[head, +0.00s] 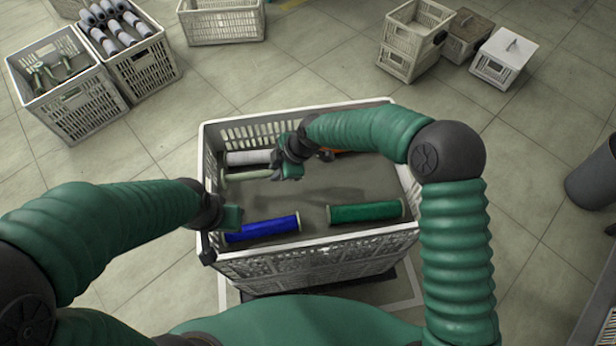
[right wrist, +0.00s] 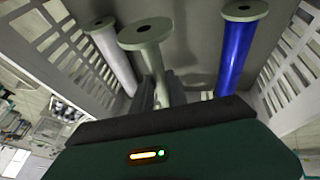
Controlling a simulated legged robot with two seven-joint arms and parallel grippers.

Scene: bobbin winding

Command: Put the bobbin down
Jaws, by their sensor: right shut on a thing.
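My right gripper (head: 290,168) is inside the large grey crate (head: 330,240), shut on the end of a bare pale-green bobbin (head: 246,176). This bobbin lies level, beside and in front of a white-wound bobbin (head: 248,157). In the right wrist view the pale bobbin (right wrist: 144,36) points away between the white bobbin (right wrist: 113,60) and the blue bobbin (right wrist: 238,55). I cannot tell whether it touches the crate floor. My left gripper (head: 232,217) is at the crate's left side, by the blue bobbin's end; its jaws are unclear.
The blue bobbin (head: 262,229) and a green bobbin (head: 366,212) lie along the crate's near side. An orange bobbin (head: 343,151) is mostly hidden behind my right arm. The crate's middle floor is clear. Other crates (head: 143,68) stand beyond on the tiled floor.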

